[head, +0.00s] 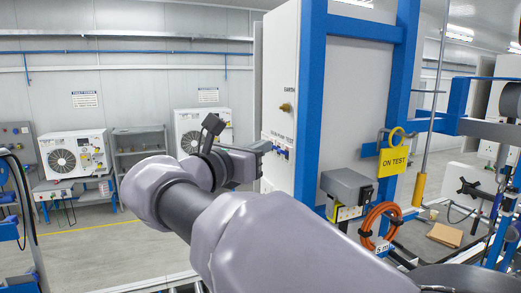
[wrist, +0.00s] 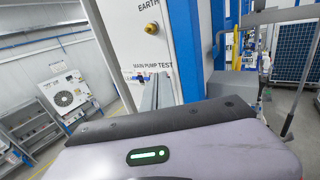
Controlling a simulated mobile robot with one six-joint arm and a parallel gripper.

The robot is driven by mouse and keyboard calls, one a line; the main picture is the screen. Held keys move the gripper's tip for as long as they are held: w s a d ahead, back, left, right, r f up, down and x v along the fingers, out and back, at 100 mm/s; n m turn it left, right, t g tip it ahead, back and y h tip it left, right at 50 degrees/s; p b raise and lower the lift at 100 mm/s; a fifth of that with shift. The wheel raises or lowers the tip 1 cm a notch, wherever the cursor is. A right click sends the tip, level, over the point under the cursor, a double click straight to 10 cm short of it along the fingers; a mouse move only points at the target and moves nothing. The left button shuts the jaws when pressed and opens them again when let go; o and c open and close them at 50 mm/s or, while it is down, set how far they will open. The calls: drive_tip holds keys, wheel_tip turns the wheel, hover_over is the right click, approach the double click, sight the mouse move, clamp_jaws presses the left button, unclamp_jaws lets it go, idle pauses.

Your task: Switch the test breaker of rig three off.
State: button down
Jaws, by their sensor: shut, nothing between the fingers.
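A tall white cabinet (head: 280,60) in a blue frame faces left, its front seen at a slant. A row of small breakers (head: 280,150) sits under its printed label, and part of it shows in the wrist view (wrist: 140,75). Which are on or off, I cannot tell; no rig number is readable. My gripper (head: 266,146) is shut and empty, its fingers pointing at the breaker row. In the wrist view the fingers (wrist: 161,78) cover part of the row and the label reading "MAIN PUMP TEST". Whether the tips touch a breaker, I cannot tell.
A brass earth knob (head: 286,107) sticks out above the breakers. Right of the cabinet are a grey switch box (head: 347,187), a yellow "ON TEST" sign (head: 392,160) and a coiled orange hose (head: 378,222). White fan units (head: 75,153) stand along the back wall. Floor at left is open.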

sight(280, 150)
drive_tip(key=x, duration=0.3)
drive_tip(key=f+x, duration=0.1)
drive_tip(key=x, duration=0.4)
drive_tip(key=shift+w+d+f, duration=0.15)
drive_tip(key=shift+w+d, duration=0.1)
drive_tip(key=shift+s+a+r, duration=0.3)
drive_tip(key=shift+s+a, duration=0.25)
drive_tip(key=shift+s, duration=0.3)
drive_tip(key=shift+w+d+f, duration=0.4)
drive_tip(key=shift+w+f, duration=0.05)
drive_tip(key=shift+f, duration=0.05)
drive_tip(key=shift+s+a+f+b, duration=0.2)
drive_tip(key=shift+f+b, duration=0.15)
drive_tip(key=shift+b, duration=0.15)
drive_tip(key=shift+d+f, duration=0.1)
drive_tip(key=shift+f, duration=0.2)
drive_tip(key=shift+w, duration=0.1)
drive_tip(key=shift+r, duration=0.1)
